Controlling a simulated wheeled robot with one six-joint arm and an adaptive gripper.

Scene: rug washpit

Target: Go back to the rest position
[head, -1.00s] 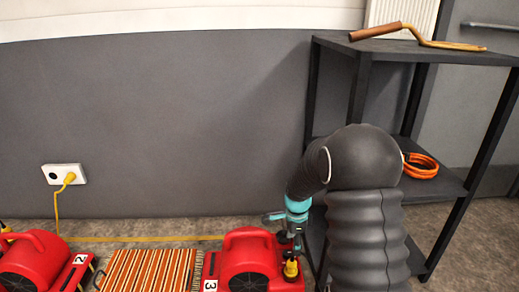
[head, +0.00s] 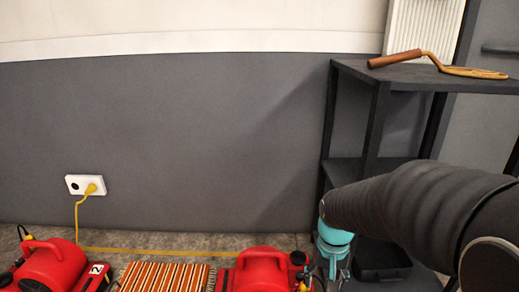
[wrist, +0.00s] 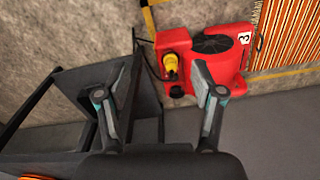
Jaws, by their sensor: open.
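My gripper (wrist: 160,78) is open in the wrist view, its two fingers spread apart with nothing between them. In the head view, my arm reaches in from the right in front of the shelf, with a teal part (head: 335,238) near its end; the fingertips are hard to make out there. The red blower marked 3 (wrist: 222,45) lies beyond the fingers in the wrist view, with a yellow plug (wrist: 171,62) on it. The same blower shows at the bottom of the head view (head: 262,270), left of my gripper.
A dark shelf rack (head: 346,70) stands at the right, with a brown-handled tool (head: 435,65) on top and a black tray (head: 382,270) lower down. A striped rug (head: 165,277) lies between two red blowers (head: 50,268). A wall socket (head: 78,185) holds a yellow cord.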

